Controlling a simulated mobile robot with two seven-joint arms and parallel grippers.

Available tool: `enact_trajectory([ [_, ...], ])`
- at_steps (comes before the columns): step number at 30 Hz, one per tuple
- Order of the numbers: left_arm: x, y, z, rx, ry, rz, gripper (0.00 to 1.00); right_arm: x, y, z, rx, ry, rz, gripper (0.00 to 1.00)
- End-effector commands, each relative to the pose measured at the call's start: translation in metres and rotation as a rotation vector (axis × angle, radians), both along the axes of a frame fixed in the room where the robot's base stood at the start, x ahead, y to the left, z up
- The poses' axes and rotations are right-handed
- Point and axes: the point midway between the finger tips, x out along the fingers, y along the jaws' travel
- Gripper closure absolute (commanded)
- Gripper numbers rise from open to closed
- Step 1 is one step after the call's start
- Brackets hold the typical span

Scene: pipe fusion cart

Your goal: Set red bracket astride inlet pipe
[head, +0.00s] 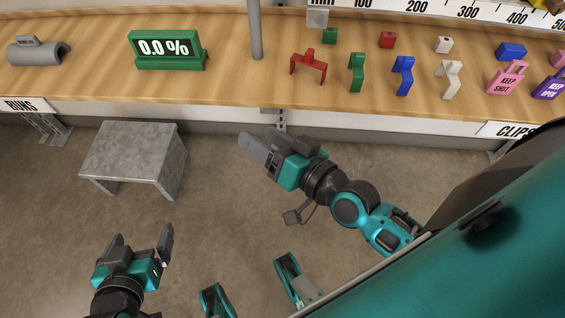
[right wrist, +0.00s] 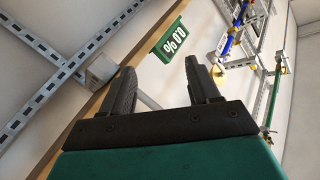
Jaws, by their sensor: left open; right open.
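The red bracket (head: 308,66) stands on the wooden bench, left of a row of coloured brackets, in the head view. My right gripper (head: 266,142) is open and empty in front of the bench, lower left of the red bracket and apart from it. Its open fingers (right wrist: 161,75) also show in the right wrist view with nothing between them. My left gripper (head: 141,243) is open and empty over the floor at the lower left. Coloured pipework (right wrist: 240,30) shows at the upper right of the right wrist view; I cannot tell which part is the inlet pipe.
A grey post (head: 255,30) rises from the bench left of the red bracket. Green (head: 356,72), blue (head: 403,76) and white (head: 449,80) brackets stand to its right. A green display (head: 168,50) is further left. A metal stool (head: 135,150) stands on the floor.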

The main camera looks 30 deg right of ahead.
Motion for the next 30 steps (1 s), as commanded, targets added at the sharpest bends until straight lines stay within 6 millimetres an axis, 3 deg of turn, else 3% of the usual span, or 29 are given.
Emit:
enact_trajectory([
  [3,-0.001,0.001,-0.001,0.005,0.002,-0.003,0.03,-0.012,0.005,-0.041,-0.260,0.103,0.069,0.39],
  [6,-0.001,0.002,-0.001,0.007,0.002,-0.004,0.03,-0.022,-0.001,-0.069,-0.437,0.183,0.100,0.39],
  [12,-0.001,0.002,-0.001,0.009,0.002,-0.006,0.03,-0.033,-0.013,-0.095,-0.619,0.274,0.118,0.39],
  [23,-0.001,0.002,0.002,0.009,0.002,-0.006,0.03,-0.034,-0.015,-0.095,-0.638,0.283,0.119,0.39],
  [30,-0.001,0.007,0.049,0.018,-0.009,0.005,0.03,-0.038,-0.025,-0.054,-0.653,0.292,0.101,0.39],
])
